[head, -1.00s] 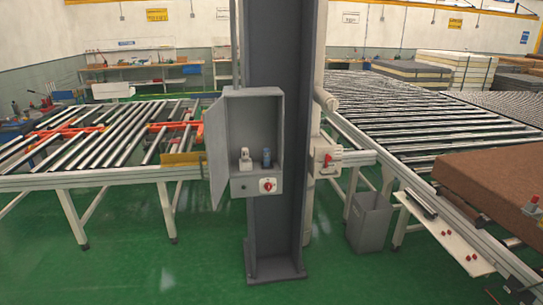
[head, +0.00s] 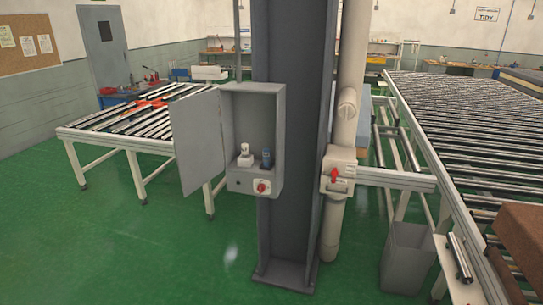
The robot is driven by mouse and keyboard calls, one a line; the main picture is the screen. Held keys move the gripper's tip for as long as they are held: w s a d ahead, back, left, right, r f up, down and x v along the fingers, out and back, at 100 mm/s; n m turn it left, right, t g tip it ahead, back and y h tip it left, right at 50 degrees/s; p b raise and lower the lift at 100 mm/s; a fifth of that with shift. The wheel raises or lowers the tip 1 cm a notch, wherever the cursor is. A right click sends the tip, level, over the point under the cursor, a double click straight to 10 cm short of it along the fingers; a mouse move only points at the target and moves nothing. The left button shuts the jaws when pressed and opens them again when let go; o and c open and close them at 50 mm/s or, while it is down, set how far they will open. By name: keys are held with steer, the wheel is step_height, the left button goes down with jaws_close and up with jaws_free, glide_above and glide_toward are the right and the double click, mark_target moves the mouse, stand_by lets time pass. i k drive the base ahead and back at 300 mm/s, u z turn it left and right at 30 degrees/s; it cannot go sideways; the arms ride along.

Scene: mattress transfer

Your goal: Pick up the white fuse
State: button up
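The white fuse (head: 245,150) stands upright inside an open grey control box (head: 266,104) on a dark grey column. It sits toward the left on the box's lower ledge. The box door (head: 197,144) is swung open to the left. My gripper is not in view.
The column (head: 294,130) stands on the green floor. A cream box with a red lever (head: 336,174) is right of it. Roller conveyors flank it on the left (head: 143,124) and right (head: 465,125). A grey bin (head: 408,262) stands at lower right. Floor in front is clear.

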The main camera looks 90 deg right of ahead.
mark_target(245, 147)
steer(key=k, duration=0.25)
steer(key=z, duration=1.7)
steer(key=i, duration=0.95)
steer(key=u, duration=0.05)
